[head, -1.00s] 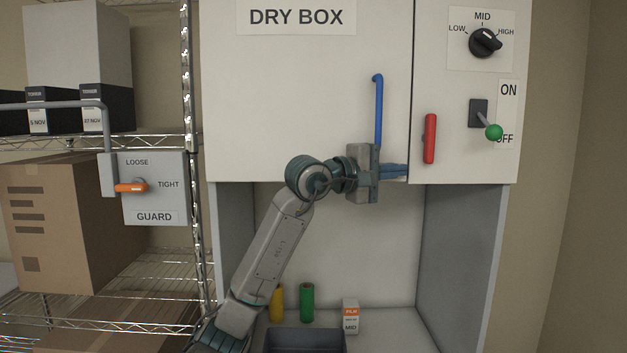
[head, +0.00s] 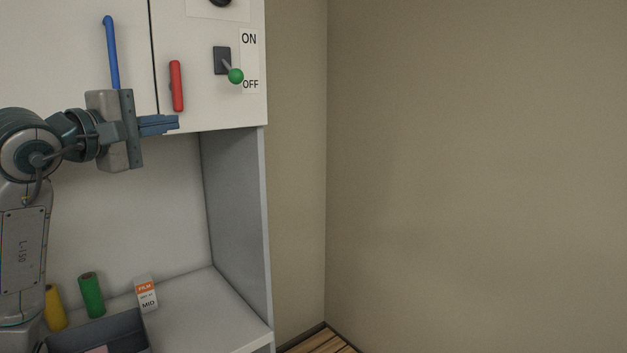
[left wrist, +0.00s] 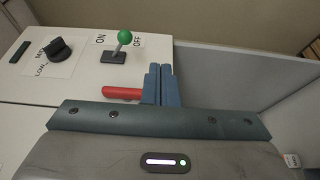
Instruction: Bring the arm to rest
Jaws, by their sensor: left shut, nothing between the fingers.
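My left gripper (head: 160,124) is shut and empty, fingers pointing right, in front of the lower edge of the white cabinet (head: 210,110). In the head view it is just below the red handle (head: 177,86) and to the lower right of the blue handle (head: 111,52). In the left wrist view its blue fingers (left wrist: 161,84) lie together, and the red handle (left wrist: 122,93) shows at their left. I cannot tell whether they touch it. My right gripper is out of view.
The green-tipped switch (head: 235,76) points toward OFF. Below, a yellow roll (head: 54,308), a green roll (head: 91,295), a film box (head: 146,295) and a dark tray (head: 125,326) stand on the counter. A bare wall (head: 470,170) fills the right side.

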